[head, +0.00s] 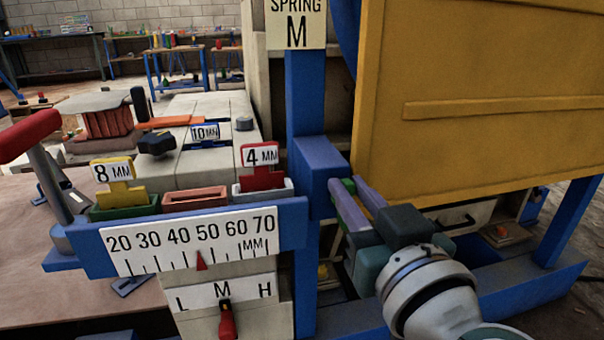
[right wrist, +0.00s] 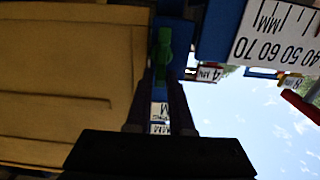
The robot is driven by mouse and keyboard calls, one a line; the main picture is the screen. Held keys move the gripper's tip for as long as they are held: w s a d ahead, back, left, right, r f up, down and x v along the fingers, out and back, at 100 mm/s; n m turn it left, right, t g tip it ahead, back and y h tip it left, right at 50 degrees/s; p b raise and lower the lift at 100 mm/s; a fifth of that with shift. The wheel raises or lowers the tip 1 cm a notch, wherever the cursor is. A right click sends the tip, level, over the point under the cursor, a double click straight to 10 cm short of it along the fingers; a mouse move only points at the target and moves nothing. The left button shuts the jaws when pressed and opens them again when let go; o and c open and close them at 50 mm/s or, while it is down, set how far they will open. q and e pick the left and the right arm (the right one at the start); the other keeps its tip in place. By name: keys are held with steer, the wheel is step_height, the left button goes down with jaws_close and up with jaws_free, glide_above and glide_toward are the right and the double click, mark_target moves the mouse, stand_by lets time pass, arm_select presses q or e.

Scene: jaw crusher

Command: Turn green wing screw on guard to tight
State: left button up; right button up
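The green wing screw (head: 348,186) sits on the blue bracket (head: 318,165) beside the yellow guard (head: 480,120). It also shows in the right wrist view (right wrist: 163,48), upright between the fingertips. My right gripper (head: 352,188) reaches it from the lower right. Its two purple fingers stand on either side of the screw with only a narrow gap between them, and appear shut on it. The fingers hide part of the screw. The yellow guard fills the left side of the right wrist view (right wrist: 70,80). My left gripper is not in view.
A scale plate (head: 190,240) with a red pointer and an L-M-H selector (head: 227,318) stand left of the blue post (head: 305,95). Marked shims (head: 120,180) stand in trays above the scale. A red-handled lever (head: 30,135) is at far left.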

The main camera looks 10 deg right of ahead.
jaws_close()
stand_by(0.4)
steer(key=m, duration=0.6)
steer(key=d+f+m+b, duration=0.1)
steer(key=m, duration=0.4)
steer(key=d+f+m, duration=0.1)
steer(key=m, duration=0.5)
steer(key=shift+d+f+m+b, duration=0.25)
steer(key=shift+m+b, duration=0.05)
stand_by(0.5)
steer(key=shift+o, duration=2.2)
jaws_free()
